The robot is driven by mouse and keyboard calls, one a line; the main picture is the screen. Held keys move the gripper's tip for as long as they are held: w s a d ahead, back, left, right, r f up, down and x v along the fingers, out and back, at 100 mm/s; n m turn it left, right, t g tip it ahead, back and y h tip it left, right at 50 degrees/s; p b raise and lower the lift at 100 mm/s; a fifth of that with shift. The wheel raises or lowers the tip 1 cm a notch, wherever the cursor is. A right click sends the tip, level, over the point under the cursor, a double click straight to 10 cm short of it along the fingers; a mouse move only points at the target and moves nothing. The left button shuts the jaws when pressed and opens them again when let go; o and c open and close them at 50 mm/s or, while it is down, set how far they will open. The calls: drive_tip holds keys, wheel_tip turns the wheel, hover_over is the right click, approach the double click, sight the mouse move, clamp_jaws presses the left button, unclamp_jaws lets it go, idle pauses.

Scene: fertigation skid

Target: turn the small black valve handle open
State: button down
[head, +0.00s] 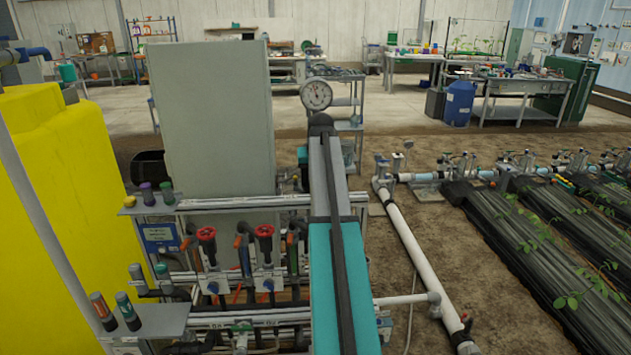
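I cannot pick out the small black valve handle with certainty. Two red valve handwheels, a left one (206,234) and a right one (264,232), stand on the pipework of the skid (240,203). Small dark fittings beside and below them are too small to tell apart. A teal and grey beam, which looks like my own arm link, runs up the middle of the head view and hides part of the skid's right side. My gripper does not show, so its state and its distance from any handle cannot be seen.
A yellow tank (70,190) stands at the left. A grey cabinet (212,120) rises behind the skid. A white pipe (410,245) and black-covered plant beds (530,230) lie at the right. Bare soil is open between them.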

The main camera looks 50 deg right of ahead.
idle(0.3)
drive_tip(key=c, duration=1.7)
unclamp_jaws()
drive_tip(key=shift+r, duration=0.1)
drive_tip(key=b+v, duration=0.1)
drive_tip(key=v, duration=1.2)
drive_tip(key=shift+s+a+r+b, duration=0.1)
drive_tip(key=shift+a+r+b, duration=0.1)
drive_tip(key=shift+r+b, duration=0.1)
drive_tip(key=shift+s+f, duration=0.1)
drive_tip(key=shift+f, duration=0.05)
